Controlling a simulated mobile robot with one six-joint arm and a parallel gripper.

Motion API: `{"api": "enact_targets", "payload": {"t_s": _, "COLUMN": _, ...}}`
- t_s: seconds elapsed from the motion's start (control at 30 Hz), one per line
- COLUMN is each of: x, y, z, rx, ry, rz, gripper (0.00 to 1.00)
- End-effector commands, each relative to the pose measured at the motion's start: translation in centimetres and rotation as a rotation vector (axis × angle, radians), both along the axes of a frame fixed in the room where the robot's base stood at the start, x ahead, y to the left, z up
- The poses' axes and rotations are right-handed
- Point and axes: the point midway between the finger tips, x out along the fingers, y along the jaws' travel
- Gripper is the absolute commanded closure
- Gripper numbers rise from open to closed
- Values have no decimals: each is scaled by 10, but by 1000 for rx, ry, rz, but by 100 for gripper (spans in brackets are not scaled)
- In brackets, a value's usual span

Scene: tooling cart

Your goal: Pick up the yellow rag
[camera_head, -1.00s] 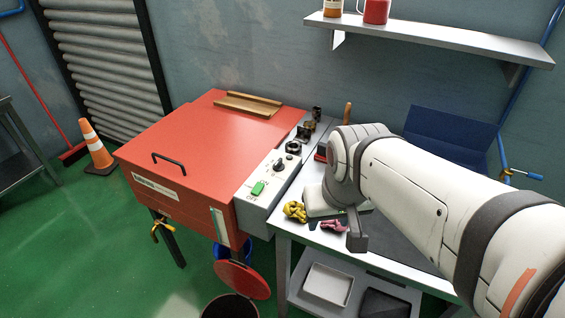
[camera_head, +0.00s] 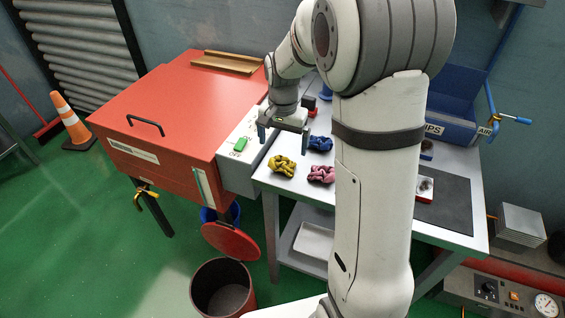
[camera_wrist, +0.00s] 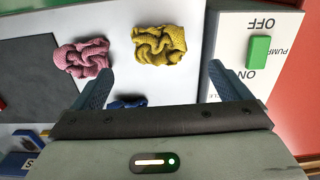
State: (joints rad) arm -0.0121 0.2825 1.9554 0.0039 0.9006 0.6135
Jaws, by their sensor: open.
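The yellow rag (camera_head: 282,165) lies crumpled on the white cart top near its front left edge. In the wrist view the yellow rag (camera_wrist: 159,45) shows beyond the fingertips, roughly between them and a little above. My gripper (camera_head: 284,136) is open and empty, above the cart behind the yellow rag; its two blue-grey fingers also show in the wrist view (camera_wrist: 162,76). A pink rag (camera_head: 321,174) lies just right of the yellow one. A blue rag (camera_head: 320,143) lies behind them, mostly hidden by my gripper in the wrist view (camera_wrist: 127,102).
The red machine with its grey control panel and green switch (camera_head: 241,144) stands close to the left of the rags. A dark mat (camera_head: 446,205) and a blue bin (camera_head: 450,117) are on the right of the cart top (camera_head: 268,181). A round red container (camera_head: 222,287) stands on the floor.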

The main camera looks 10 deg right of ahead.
Motion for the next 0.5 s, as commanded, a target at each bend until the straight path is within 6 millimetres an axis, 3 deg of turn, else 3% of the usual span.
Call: {"api": "enact_targets", "payload": {"t_s": 0.5, "x": -7, "y": 3, "z": -66, "rx": 0, "ry": 4, "rz": 0, "gripper": 3}}
